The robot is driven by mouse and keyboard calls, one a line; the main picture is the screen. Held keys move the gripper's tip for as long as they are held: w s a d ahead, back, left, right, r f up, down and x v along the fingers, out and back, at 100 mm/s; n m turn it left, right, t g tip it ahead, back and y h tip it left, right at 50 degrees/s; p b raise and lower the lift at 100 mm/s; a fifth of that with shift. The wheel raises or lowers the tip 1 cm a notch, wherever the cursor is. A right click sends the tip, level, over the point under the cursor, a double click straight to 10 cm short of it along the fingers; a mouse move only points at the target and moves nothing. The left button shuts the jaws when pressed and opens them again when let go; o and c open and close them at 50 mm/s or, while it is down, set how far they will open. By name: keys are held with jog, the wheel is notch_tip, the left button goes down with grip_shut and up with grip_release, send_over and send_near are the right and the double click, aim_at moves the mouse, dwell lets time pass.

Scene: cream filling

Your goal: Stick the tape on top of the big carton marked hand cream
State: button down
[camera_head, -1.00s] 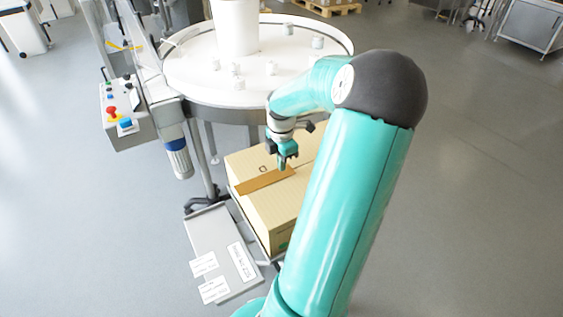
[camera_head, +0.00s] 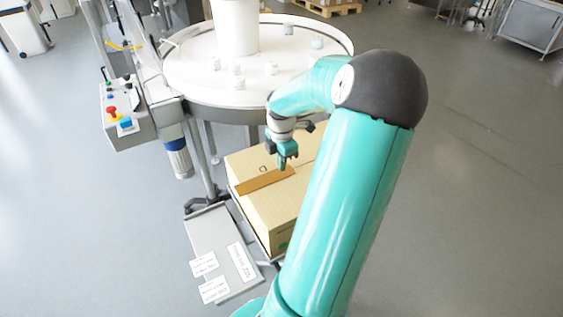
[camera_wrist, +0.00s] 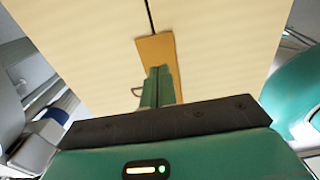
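The big carton (camera_head: 268,220) stands closed on a low base beside the round table; I cannot read "hand cream" on it. A brown tape strip (camera_head: 258,183) lies flat across its top. In the wrist view the tape (camera_wrist: 153,48) lines up with the dark seam of the carton's flaps (camera_wrist: 90,50). My gripper (camera_head: 285,166) points down at the tape's right part in the head view. Its green fingers (camera_wrist: 160,78) are together over the tape and hide part of it. I cannot tell whether they pinch the tape or only touch it.
A round white table (camera_head: 200,75) with several small white jars (camera_head: 239,83) stands behind the carton. A control box (camera_head: 125,120) is at left. A grey plate (camera_head: 225,250) with white labels lies in front. Open floor is at right.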

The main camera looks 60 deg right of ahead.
jog(key=shift+f, duration=0.9)
dwell(0.6)
jog(key=shift+r, duration=0.1)
jog(key=shift+r, duration=2.95)
jog(key=w+a+r+m+h, duration=0.1)
jog(key=w+a+r+m, duration=0.15)
jog(key=a, duration=0.45)
jog(key=w+a+r+m+h, duration=0.1)
jog(key=w+a+r, duration=0.25)
jog(key=a, duration=0.35)
jog(key=w+a+r+m+h, duration=0.1)
jog(key=w+a+r+m, duration=0.15)
jog(key=a, duration=0.55)
jog(key=s+a+r+m+t+y, duration=0.1)
jog(key=s+a+r+m+t, duration=0.1)
jog(key=a, duration=0.8)
jog(key=s+a+r+m+t+y, duration=0.2)
jog(key=s+a+r+m+t, duration=0.1)
jog(key=a, duration=0.7)
jog(key=shift+s+a+r+m+t, duration=0.35)
jog(key=shift+s+r, duration=0.4)
jog(key=shift+s, duration=0.3)
